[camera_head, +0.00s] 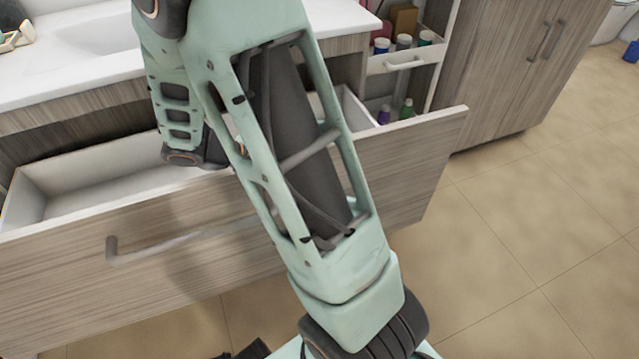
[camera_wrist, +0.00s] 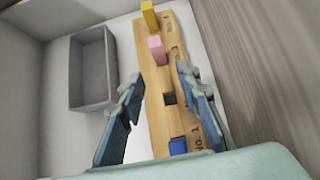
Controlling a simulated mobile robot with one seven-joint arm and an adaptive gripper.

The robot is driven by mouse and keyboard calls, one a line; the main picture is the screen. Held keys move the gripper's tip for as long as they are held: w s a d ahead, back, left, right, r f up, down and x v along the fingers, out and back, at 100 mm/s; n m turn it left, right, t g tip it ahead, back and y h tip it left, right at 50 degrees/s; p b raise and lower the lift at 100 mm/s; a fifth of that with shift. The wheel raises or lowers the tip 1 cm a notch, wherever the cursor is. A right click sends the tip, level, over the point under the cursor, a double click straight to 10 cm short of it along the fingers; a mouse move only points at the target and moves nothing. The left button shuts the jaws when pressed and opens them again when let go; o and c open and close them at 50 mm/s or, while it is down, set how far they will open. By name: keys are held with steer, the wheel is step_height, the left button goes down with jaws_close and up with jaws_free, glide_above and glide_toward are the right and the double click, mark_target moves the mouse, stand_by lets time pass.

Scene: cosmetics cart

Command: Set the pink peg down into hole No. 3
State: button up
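A long wooden peg board (camera_wrist: 158,100) lies inside the drawer in the wrist view, with "No. 1" printed at its near end. The pink peg (camera_wrist: 156,49) stands upright at the third position from that end, apart from my fingers; how deep it sits is hard to tell. A yellow peg (camera_wrist: 149,18) stands beyond it. An empty dark square hole (camera_wrist: 170,98) is on the near side, and a blue peg (camera_wrist: 177,146) sits by "No. 1". My gripper (camera_wrist: 161,76) is open and empty above the board. The head view hides it behind my arm.
A grey open box (camera_wrist: 92,68) lies left of the board, with a drawer wall (camera_wrist: 225,60) close on the right. In the head view, the wooden drawer (camera_head: 160,255) is pulled out under a white countertop (camera_head: 60,85). A bottle rack (camera_head: 405,62) stands behind.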

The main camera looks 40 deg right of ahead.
steer(key=shift+p+v, duration=0.3)
steer(key=shift+v, duration=1.35)
